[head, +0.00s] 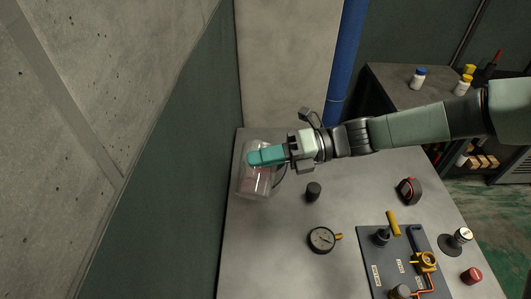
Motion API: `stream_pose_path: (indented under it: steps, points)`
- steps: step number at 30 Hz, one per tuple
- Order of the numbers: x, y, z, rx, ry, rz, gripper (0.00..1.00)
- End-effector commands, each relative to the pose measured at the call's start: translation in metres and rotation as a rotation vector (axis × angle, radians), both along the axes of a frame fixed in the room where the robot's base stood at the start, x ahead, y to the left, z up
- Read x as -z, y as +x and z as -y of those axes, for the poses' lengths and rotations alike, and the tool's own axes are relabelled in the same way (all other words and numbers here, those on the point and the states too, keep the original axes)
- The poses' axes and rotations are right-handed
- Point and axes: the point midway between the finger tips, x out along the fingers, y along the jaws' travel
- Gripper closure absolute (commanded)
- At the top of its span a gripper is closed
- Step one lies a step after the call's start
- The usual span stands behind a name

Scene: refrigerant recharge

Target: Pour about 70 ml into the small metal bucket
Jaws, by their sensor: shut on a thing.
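A clear container (252,186) with a pinkish tint inside is at the far left corner of the table. My gripper (266,156), with teal fingers, reaches over it from the right and is shut on it, covering its upper part. I cannot tell the liquid level or exactly how far the container tilts. A thin dark curved piece (281,177) shows just right of the container, partly hidden by my gripper. I cannot make out a small metal bucket for certain; a small dark cylinder (313,191) stands on the table right of the container.
A round gauge (321,239) lies in front. A dark panel (372,262) with a yellow-handled valve and orange pipe is front right. A black-and-red ring-shaped object (409,191), a silver-topped knob (462,236) and a red cap (471,275) are at the right. A wall (180,190) borders the left.

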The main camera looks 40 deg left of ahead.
Motion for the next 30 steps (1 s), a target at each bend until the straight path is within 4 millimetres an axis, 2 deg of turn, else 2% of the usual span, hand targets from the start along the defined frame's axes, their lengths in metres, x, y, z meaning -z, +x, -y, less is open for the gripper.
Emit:
stream_pose_path:
  steps: [25,28,30]
  points:
    - [-0.005,0.004,-0.003,0.000,-0.026,-0.040,1.00]
    - [0.003,-0.004,0.003,-0.003,0.018,0.030,1.00]
    - [0.008,-0.015,0.011,-0.003,0.095,0.146,1.00]
